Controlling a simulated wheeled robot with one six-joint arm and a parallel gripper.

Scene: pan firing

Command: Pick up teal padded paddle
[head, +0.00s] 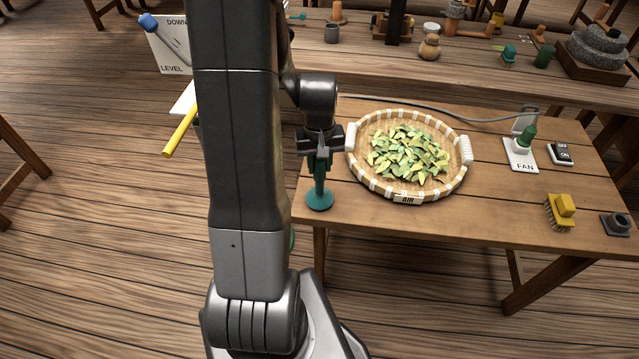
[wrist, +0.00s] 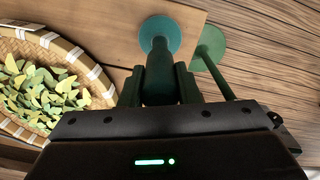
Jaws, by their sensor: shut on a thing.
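The teal padded paddle (head: 320,199) is at the left end of the near table, its round pad low and its handle upright. My gripper (head: 320,163) is shut on the handle from above. In the wrist view my gripper (wrist: 160,82) has a finger on each side of the teal paddle (wrist: 160,32), whose pad lies beyond the fingertips. I cannot tell whether the pad touches the tabletop.
A round woven basket (head: 362,183) of green leaves stands close right of my gripper. A green stand (wrist: 212,42) is beside the table edge. A fan switch (head: 520,160), a yellow brush (head: 561,207) and a grey block (head: 615,224) lie farther right.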

